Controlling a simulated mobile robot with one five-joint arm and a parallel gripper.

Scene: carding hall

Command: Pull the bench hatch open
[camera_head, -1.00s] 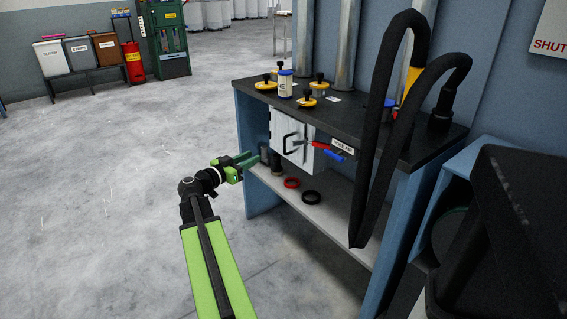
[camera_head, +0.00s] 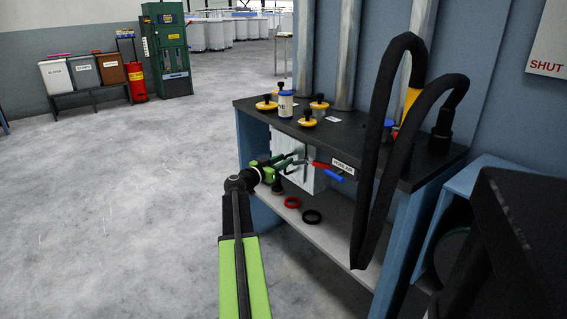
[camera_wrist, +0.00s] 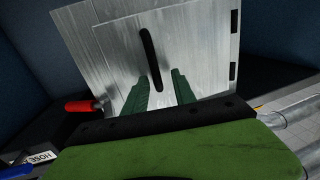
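The bench hatch (camera_head: 307,180) is a pale metal panel under the dark bench top. It fills the upper middle of the wrist view (camera_wrist: 195,45), with dark hinge pieces along its right edge there. Its black bar handle (camera_wrist: 152,58) stands on the panel. My gripper (camera_head: 287,162) is at the hatch front and hides part of it in the head view. In the wrist view, my green fingers (camera_wrist: 161,86) are apart, one on each side of the handle's lower end. I cannot tell whether they touch it. The hatch looks closed or nearly so.
Red (camera_head: 322,168) and blue (camera_head: 334,176) levers stick out right of the hatch, near a label (camera_head: 343,167). Red (camera_head: 292,203) and black (camera_head: 312,216) rings lie on the lower shelf (camera_head: 330,236). A thick black hose (camera_head: 372,190) hangs at right. The left floor is clear.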

